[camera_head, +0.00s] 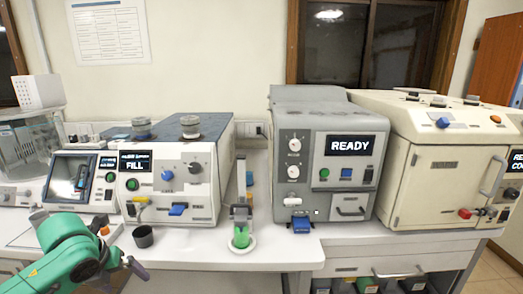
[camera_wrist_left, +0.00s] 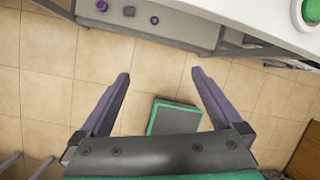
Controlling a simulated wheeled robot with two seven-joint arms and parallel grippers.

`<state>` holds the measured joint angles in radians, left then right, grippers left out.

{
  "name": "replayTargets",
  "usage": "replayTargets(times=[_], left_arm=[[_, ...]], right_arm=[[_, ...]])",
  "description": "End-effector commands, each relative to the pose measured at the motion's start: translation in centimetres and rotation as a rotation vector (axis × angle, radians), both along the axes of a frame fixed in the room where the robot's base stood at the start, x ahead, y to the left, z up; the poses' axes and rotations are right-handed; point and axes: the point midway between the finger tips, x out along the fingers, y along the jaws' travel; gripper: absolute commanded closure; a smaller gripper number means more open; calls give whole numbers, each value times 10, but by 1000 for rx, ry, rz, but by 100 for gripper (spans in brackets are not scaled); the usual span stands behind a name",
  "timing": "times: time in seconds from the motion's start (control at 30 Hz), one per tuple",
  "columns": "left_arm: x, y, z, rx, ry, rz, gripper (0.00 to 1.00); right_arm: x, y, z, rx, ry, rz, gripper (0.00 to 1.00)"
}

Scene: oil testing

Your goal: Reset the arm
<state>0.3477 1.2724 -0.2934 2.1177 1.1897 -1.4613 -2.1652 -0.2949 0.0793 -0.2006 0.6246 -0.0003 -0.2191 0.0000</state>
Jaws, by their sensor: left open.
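My left arm (camera_head: 75,250) is green and comes in from the lower left in the head view, in front of the white bench. My left gripper (camera_head: 135,268) hangs near the bench's front edge. In the left wrist view its two purple fingers (camera_wrist_left: 161,73) are spread wide with nothing between them. Below them is tiled floor, with a green-edged dark block (camera_wrist_left: 174,117) seen past the fingers. My right arm and gripper are not in view.
A dark cup (camera_head: 143,237) stands on the bench right of my arm. Behind are a machine reading FILL (camera_head: 170,180) and a grey machine reading READY (camera_head: 322,165). A cream cabinet (camera_head: 430,170) stands at right.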

Motion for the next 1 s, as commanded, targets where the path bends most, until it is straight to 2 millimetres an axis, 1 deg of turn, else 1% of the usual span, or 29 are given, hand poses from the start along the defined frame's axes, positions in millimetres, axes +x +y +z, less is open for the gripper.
replayTargets(times=[0.03, 0.17, 0.27, 0.3, 0.37, 0.4, 0.47, 0.5, 0.57, 0.6, 0.67, 0.8, 0.87, 0.9, 1.0], left_arm=[[-3, -13, -15, -37, 11, 52, 0], [-13, -45, -50, -148, 34, 270, 0], [-26, -73, -78, -264, 54, 502, 0], [-34, -85, -89, -318, 67, 620, 0], [-47, -100, -104, -406, 86, 821, 0], [-56, -108, -112, -465, 99, 965, 0], [-70, -117, -122, -545, 115, 1183, 0], [-79, -120, -128, -590, 124, 1322, 0], [-93, -122, -134, -648, 136, 1521, 0], [-102, -122, -138, -682, 141, 1647, 0], [-115, -121, -143, -726, 142, 1830, 0], [-149, -112, -152, -798, 126, 2242, 0], [-164, -107, -154, -819, 104, 2415, 0], [-170, -104, -160, -824, 90, 2500, 0], [-160, -105, -199, -797, 93, 2482, 0]], right_arm=[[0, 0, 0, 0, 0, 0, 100], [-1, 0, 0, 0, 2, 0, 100], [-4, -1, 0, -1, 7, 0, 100], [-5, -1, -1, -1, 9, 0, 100], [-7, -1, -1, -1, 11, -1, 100], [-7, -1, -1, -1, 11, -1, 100], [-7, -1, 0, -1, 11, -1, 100], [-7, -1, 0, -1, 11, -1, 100], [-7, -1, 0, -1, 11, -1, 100], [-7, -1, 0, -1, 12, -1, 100], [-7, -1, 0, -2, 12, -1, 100], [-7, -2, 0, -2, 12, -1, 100], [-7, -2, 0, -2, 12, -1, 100], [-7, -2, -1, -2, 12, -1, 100], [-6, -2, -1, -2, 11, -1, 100]])
